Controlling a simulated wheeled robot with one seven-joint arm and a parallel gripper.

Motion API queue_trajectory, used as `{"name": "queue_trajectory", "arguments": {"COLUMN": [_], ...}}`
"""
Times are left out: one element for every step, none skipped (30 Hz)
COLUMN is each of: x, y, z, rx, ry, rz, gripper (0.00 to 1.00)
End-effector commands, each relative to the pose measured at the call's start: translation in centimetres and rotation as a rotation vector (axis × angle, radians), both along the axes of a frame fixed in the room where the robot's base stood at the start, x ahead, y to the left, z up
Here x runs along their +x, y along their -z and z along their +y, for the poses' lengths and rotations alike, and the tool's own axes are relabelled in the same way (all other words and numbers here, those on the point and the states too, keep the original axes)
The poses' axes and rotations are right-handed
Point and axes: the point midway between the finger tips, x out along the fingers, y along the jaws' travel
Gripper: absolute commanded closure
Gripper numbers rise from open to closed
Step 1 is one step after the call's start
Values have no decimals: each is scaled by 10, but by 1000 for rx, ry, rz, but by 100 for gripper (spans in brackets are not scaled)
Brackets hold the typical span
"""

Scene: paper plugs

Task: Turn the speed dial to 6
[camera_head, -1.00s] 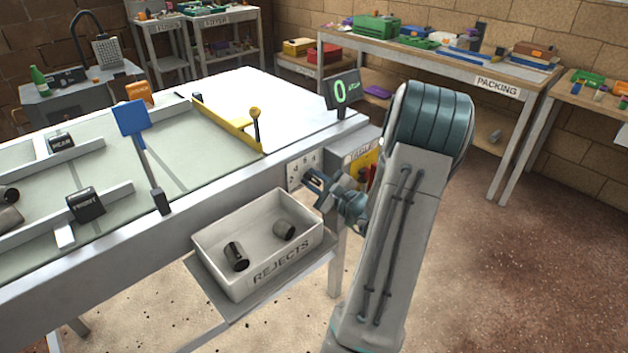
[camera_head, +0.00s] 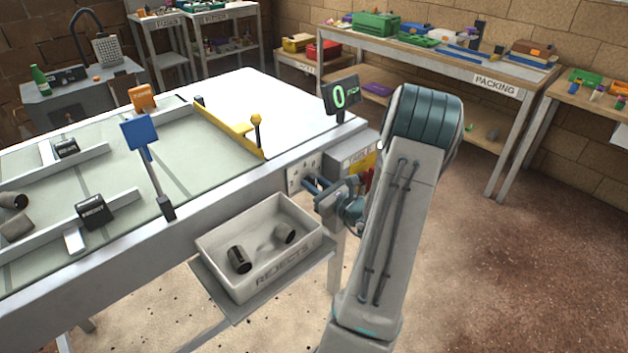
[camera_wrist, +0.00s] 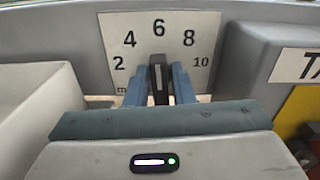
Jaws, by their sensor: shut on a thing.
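The speed dial's white plate (camera_wrist: 113,38) shows in the wrist view with the marks 2, 4, 6, 8 and 10 in an arc. The dark knob (camera_wrist: 158,78) stands upright below the 6, with a pale line on it. My gripper (camera_wrist: 160,74) has its two blue fingers on either side of the knob and is shut on it. In the head view my gripper (camera_head: 311,184) reaches the dial plate (camera_head: 296,174) on the table's front side, and the knob is hidden there. The display (camera_head: 341,96) above shows a green 0.
A rejects bin (camera_head: 221,276) with dark cylinders sits just left of my gripper. A grey box with a label and yellow panel (camera_head: 362,160) is close on the right. A blue paddle (camera_head: 140,132) and yellow bar (camera_head: 225,131) stand on the table.

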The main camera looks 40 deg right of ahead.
Motion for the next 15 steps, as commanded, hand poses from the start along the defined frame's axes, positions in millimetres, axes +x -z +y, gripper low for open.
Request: {"name": "queue_trajectory", "arguments": {"x": [0, 0, 0, 0, 0, 0, 0, 0, 0, 0, 0, 0, 0, 0, 0], "y": [-1, -1, -1, -1, -1, 0, 0, 0, 0, 0, 0, 0, 0, 0, 0], "z": [0, 0, 0, 0, 0, 0, 0, 0, 0, -1, -1, -1, -1, -1, -1], "rx": [18, 27, 38, 46, 53, 59, 63, 66, 69, 71, 72, 73, 74, 74, 73], "ry": [0, 0, 0, 0, 0, 0, 0, 0, 0, 0, 0, 0, 0, 0, 0], "rz": [1, 2, 3, 4, 4, 5, 5, 5, 5, 6, 6, 6, 6, 6, 6], "gripper": [100, 100, 100, 100, 100, 100, 100, 100, 100, 100, 100, 100, 100, 100, 100]}}
